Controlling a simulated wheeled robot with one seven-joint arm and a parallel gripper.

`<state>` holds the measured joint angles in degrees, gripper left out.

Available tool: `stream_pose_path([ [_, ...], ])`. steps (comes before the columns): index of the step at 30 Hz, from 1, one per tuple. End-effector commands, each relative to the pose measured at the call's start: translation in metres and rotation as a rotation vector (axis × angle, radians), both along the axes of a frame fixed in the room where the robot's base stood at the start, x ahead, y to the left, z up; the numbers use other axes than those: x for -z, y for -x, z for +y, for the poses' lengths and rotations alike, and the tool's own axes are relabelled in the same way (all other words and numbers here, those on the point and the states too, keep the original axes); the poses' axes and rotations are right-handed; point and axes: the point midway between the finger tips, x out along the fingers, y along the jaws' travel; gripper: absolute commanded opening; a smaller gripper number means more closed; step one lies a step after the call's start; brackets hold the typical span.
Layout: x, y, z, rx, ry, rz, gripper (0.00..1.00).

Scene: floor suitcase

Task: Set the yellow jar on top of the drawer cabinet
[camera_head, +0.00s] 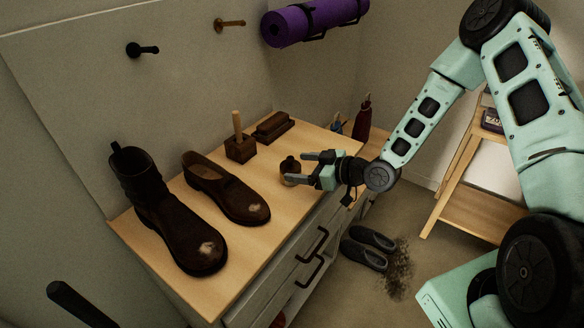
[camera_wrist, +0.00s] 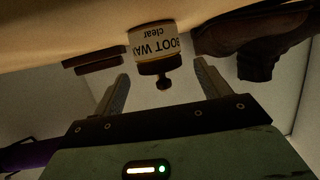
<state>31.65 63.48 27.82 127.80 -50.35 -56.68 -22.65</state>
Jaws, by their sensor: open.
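A small jar with a dark brown knobbed lid (camera_head: 290,165) stands upright on the wooden top of the drawer cabinet (camera_head: 262,225), near its right end. In the wrist view the jar (camera_wrist: 152,42) appears upside down, with a pale yellowish label reading "BOOT WAX clear". My gripper (camera_head: 298,168) is open, low over the cabinet top. Its fingers (camera_wrist: 161,70) point at the jar from either side, with visible gaps; the jar's lower body lies at or just beyond the fingertips.
A tall dark boot (camera_head: 165,215) and a brown shoe (camera_head: 225,190) stand left on the cabinet. A block with an upright handle (camera_head: 239,148) and a brush (camera_head: 273,127) sit behind. Dark slippers (camera_head: 368,246) lie on the floor, and a wooden stand (camera_head: 468,208) is at right.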

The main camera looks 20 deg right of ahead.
Motion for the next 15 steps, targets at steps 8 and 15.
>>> stream_pose_path([
  [8, -0.016, 0.040, -0.039, 0.003, 0.001, 0.000, 0.76],
  [15, -0.024, 0.056, -0.052, -0.002, 0.007, 0.005, 0.76],
])
